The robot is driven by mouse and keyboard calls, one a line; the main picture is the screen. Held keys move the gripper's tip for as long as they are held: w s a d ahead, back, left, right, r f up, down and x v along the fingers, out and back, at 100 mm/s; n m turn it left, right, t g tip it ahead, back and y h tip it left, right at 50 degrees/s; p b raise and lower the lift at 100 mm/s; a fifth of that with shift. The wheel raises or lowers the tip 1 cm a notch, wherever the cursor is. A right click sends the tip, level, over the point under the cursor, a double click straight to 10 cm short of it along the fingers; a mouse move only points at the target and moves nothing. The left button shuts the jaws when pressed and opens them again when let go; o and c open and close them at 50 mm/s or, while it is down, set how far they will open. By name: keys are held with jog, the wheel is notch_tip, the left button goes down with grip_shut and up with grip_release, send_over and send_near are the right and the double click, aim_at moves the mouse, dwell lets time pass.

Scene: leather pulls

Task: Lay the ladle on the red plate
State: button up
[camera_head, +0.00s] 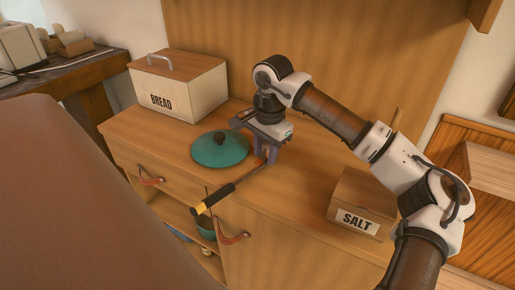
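A long utensil, which looks like the ladle (217,197), has a black handle with a yellow end. Its handle slants out past the front edge of the wooden cabinet top, and its thin shaft runs back to my gripper. My gripper (264,160) points down just right of a teal lid, with its two fingers around or beside the far end of the utensil. A small orange-red bit shows at the fingertips; I cannot tell what it is. The ladle's bowl is not clearly visible. I cannot make out a red plate.
The round teal lid (219,149) with a dark knob lies on the cabinet top (290,190). A BREAD box (178,88) stands at back left, a SALT box (361,205) at front right. Free room lies between gripper and SALT box. An open shelf below holds a teal pot (206,228).

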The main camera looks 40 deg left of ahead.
jog(key=shift+a+f, duration=0.15)
jog(key=shift+f, duration=1.25)
grip_shut()
jog(key=shift+r, duration=0.1)
